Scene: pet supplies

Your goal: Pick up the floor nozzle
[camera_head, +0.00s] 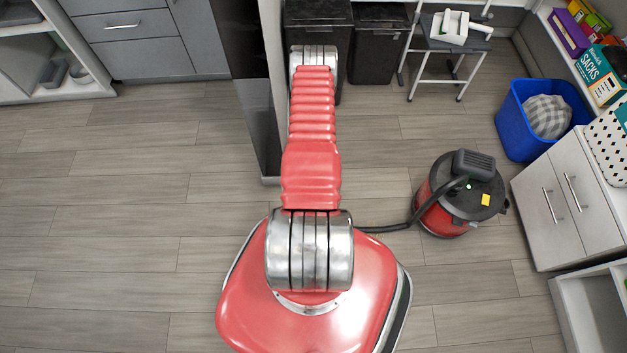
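A red and black canister vacuum (437,208) stands on the floor right of my arm. A dark grey, ridged, block-shaped head, which looks like the floor nozzle (474,164), rests at the top of the vacuum, tilted. A black tube runs from near it down the vacuum's front left, and a black hose on the floor runs left behind my arm. My red arm reaches straight ahead, well left of the vacuum. My gripper does not show, so its opening and contents are hidden.
A blue bin (526,143) with checked cloth stands behind the vacuum, right. A white cabinet (547,217) borders it on the right. A grey stool (442,47) carries a white object. Black bins (378,52) stand at the back.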

